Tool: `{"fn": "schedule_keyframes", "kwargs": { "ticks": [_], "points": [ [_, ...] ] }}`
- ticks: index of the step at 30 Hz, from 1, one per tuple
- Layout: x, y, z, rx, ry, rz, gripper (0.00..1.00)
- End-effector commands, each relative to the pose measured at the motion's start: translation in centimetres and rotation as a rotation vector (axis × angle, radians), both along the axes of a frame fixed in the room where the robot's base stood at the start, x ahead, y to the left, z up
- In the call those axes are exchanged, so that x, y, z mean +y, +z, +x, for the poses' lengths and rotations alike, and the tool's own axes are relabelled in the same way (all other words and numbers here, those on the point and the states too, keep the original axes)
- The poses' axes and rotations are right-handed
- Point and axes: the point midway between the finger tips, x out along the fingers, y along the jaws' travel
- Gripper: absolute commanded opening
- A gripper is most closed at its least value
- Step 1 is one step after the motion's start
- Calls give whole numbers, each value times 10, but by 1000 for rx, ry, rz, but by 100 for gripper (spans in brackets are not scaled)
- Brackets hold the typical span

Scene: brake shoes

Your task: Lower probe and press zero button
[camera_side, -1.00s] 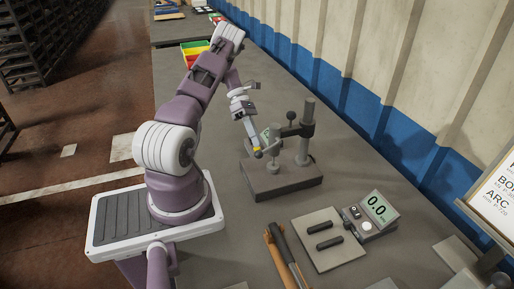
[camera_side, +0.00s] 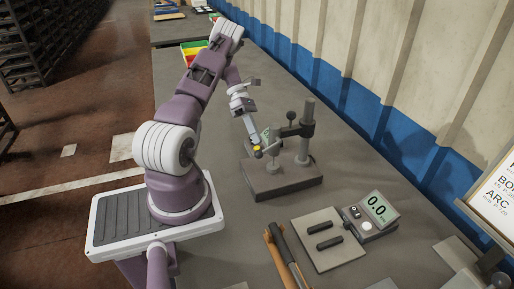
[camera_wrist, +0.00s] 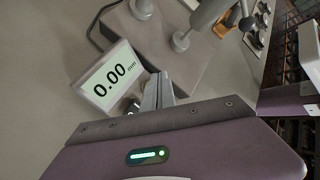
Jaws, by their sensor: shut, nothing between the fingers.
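The gauge stand has a grey block base (camera_side: 285,185), an upright column (camera_side: 306,135) and a side arm over a small round foot (camera_side: 272,167). A dark ball-ended lever (camera_side: 291,116) rises from it. Its display (camera_wrist: 108,78) reads 0.00 mm in the wrist view; in the side view it is mostly hidden behind my gripper. My gripper (camera_wrist: 158,88) is shut and empty, fingertips beside the display's lower right corner. In the side view my gripper (camera_side: 254,143) is at the left of the stand, by a small yellow part (camera_side: 257,149). I cannot tell whether it touches a button.
A scale (camera_side: 366,228) reading 0.0 stands in front of the stand, beside a plate (camera_side: 328,240) with two dark bars. Orange-and-black handled tools (camera_side: 285,255) lie nearby. Coloured bins (camera_side: 194,52) are at the back. A wall runs along the right.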

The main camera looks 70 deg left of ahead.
Motion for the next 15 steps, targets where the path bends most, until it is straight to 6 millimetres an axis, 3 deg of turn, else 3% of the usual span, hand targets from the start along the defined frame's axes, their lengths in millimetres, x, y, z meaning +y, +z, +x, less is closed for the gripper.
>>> {"fn": "schedule_keyframes", "kwargs": {
  "ticks": [8,15],
  "points": [
    [0,1,0,-1,1,-1,0],
    [0,22,0,-1,0,2,0]
  ]
}}
